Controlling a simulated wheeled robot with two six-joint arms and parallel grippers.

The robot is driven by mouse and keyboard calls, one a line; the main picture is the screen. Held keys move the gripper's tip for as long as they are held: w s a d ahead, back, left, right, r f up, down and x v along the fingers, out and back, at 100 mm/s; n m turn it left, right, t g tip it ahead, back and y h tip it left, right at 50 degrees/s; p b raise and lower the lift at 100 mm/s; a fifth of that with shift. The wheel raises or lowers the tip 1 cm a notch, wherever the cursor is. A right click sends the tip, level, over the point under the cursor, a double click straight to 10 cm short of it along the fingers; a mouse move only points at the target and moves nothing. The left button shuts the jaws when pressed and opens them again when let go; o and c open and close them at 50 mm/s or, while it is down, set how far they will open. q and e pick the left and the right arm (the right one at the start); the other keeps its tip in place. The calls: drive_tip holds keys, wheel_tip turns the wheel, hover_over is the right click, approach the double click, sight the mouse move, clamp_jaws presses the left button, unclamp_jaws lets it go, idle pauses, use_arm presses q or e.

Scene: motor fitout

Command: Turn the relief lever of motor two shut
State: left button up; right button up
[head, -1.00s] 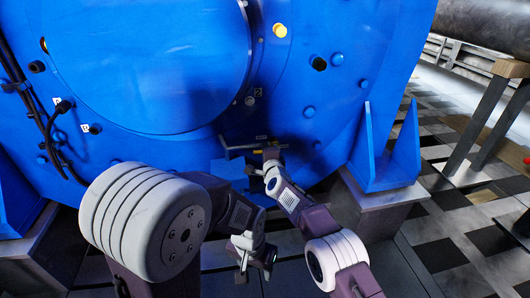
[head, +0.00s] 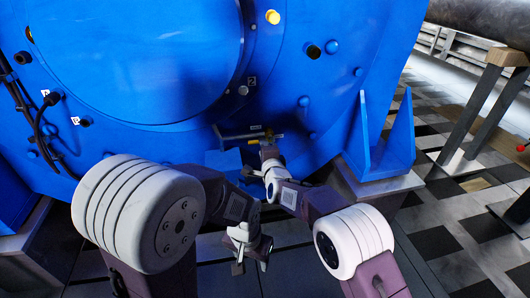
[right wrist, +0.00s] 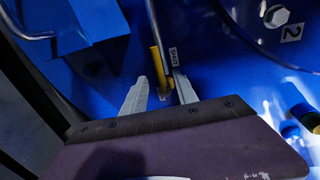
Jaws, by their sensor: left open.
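The relief lever (right wrist: 158,66) is a yellow handle on the blue motor, beside a small plate marked SHUT (right wrist: 173,55). A tag with the number 2 (right wrist: 292,33) shows on the motor in the right wrist view. My right gripper (right wrist: 160,94) has its two pale fingers apart, with the lever's end in or just above the gap, nearer the right finger. I cannot tell whether they touch. In the head view, my right gripper (head: 268,149) is at the small pipe low on the motor, partly hiding the lever. My left gripper (head: 252,262) hangs open and empty below.
The big blue motor (head: 150,60) fills the back. Black cables (head: 42,125) run down its left side. A blue bracket (head: 385,140) stands right of my right arm.

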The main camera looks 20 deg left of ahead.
drive_tip(key=shift+p+v, duration=0.4)
drive_tip(key=shift+v, duration=1.05)
